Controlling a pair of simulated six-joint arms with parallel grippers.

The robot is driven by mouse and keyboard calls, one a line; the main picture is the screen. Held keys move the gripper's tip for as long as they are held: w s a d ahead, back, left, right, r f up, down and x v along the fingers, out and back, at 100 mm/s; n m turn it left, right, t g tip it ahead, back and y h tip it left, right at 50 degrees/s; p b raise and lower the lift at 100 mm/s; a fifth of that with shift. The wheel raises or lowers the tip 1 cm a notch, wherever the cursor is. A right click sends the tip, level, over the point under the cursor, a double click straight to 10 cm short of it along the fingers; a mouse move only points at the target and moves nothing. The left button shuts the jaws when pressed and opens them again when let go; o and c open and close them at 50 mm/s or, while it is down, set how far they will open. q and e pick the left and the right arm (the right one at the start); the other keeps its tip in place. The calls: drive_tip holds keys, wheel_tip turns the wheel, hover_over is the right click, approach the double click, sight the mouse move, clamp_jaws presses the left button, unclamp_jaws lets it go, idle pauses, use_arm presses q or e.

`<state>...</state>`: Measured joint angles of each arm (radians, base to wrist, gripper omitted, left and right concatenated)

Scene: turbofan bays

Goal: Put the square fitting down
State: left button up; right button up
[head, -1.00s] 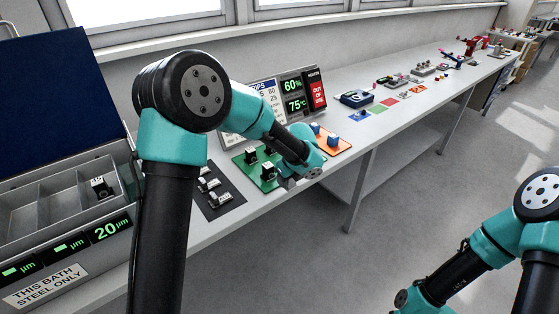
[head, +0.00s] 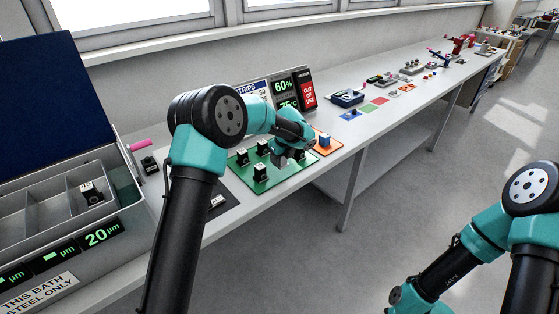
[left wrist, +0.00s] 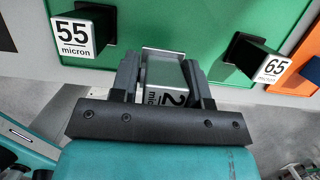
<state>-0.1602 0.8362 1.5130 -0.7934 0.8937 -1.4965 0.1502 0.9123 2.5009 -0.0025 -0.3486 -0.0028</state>
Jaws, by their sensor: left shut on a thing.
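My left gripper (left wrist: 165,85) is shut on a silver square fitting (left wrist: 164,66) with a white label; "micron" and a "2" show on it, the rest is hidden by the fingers. In the head view the left gripper (head: 281,157) is over the right part of the green mat (head: 240,169); the fitting there is small and dark. In the left wrist view the gripper is between a black block labelled 55 micron (left wrist: 88,30) and one labelled 65 micron (left wrist: 250,58). I cannot tell whether the fitting touches the mat.
Several black blocks stand on the green mat, one at its front (head: 260,172). An orange mat (head: 330,149) with a blue piece (head: 324,141) lies to the right. A grey bath tray (head: 40,222) stands at left. Display panels (head: 286,92) rise behind.

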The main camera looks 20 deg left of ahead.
use_arm(q)
drive_tip(key=shift+w+a+f, duration=0.1)
drive_tip(key=shift+w+a, duration=0.1)
drive_tip(key=shift+w, duration=0.45)
drive_tip(key=shift+w+a, duration=0.15)
drive_tip(key=shift+w, duration=0.45)
drive_tip(key=shift+w+a, duration=0.1)
drive_tip(key=shift+w, duration=0.1)
drive_tip(key=shift+d+x, duration=0.2)
drive_tip(key=shift+x, duration=0.65)
drive_tip(key=shift+d+x, duration=0.15)
drive_tip(key=shift+x, duration=0.7)
drive_tip(key=shift+s+f, duration=0.15)
drive_tip(key=shift+f, duration=0.05)
drive_tip(key=o, duration=1.1)
drive_tip(key=shift+c, duration=0.2)
drive_tip(key=v, duration=1.2)
